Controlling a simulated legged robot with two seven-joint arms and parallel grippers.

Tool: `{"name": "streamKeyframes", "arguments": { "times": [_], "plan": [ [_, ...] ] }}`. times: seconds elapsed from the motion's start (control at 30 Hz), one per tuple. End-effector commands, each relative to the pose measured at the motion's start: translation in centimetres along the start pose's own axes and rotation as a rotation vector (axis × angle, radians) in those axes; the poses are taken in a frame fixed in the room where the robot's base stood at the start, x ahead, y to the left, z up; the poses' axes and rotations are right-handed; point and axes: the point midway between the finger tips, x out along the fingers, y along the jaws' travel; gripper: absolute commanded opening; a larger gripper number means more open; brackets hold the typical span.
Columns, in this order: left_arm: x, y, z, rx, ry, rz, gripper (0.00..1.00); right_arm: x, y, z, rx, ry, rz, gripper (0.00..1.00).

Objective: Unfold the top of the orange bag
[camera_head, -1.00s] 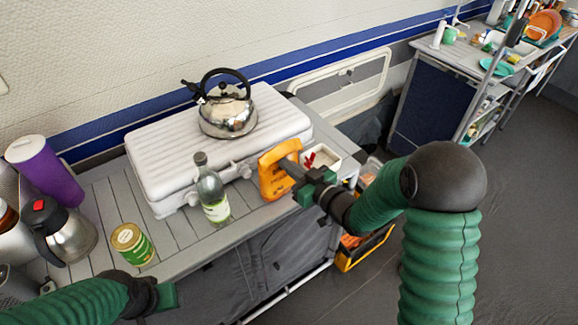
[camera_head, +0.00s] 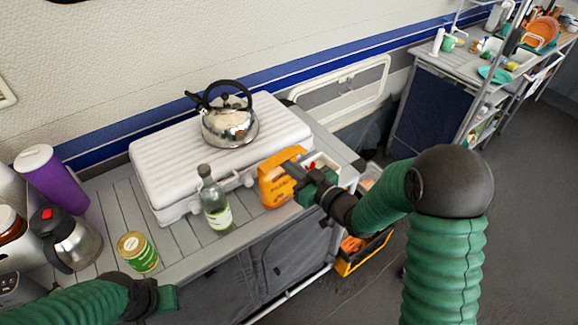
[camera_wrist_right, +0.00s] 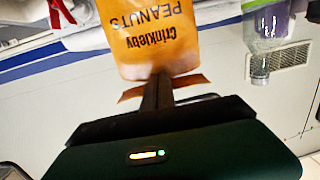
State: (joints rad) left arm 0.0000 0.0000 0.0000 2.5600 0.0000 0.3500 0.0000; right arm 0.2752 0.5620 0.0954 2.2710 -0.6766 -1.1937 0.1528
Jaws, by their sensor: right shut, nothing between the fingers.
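The orange bag (camera_head: 274,189) stands upright on the counter, between the glass bottle and my right gripper. Its top flap (camera_head: 284,157) leans to the right in the head view. In the right wrist view the bag (camera_wrist_right: 155,35) appears upside down with "Crinkleby PEANUTS" on its front. My right gripper (camera_head: 293,171) is shut and empty at the bag's top. In the wrist view its closed fingers (camera_wrist_right: 158,88) lie in front of the flap, whose orange edges show on both sides. Contact is hard to tell. My left gripper (camera_head: 168,298) is at the lower left; its fingers are unclear.
The glass bottle (camera_head: 214,202) stands left of the bag. A white case (camera_head: 165,160) with a kettle (camera_head: 229,128) on top lies behind. A white box (camera_head: 320,163) sits behind my right gripper. A green can (camera_head: 138,253) stands at the left.

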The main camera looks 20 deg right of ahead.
Motion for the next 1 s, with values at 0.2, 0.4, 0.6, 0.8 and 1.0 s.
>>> {"name": "streamKeyframes", "arguments": {
  "times": [0.2, 0.4, 0.6, 0.8, 1.0],
  "plan": [
    [-0.6, 0.0, -0.2, 0.000, 0.000, 0.000, 0.42, -0.1, 0.0, -0.8, 0.000, 0.000, 0.000, 0.00],
    [-0.6, 0.0, -0.1, 0.000, 0.000, 0.000, 0.42, -0.1, 0.0, -0.8, 0.000, 0.000, 0.000, 0.00],
    [-0.7, 0.0, -0.2, 0.000, 0.000, 0.000, 0.42, -0.3, 0.0, -0.8, 0.000, 0.000, 0.000, 0.00],
    [-1.0, 0.0, -0.2, 0.000, 0.000, 0.000, 0.42, -1.4, 0.0, -1.1, -0.001, -0.001, 0.000, 0.00],
    [-1.3, 0.0, -0.3, 0.000, 0.000, 0.000, 0.42, -2.4, 0.0, -1.4, -0.001, 0.000, 0.001, 0.00]
  ]
}}
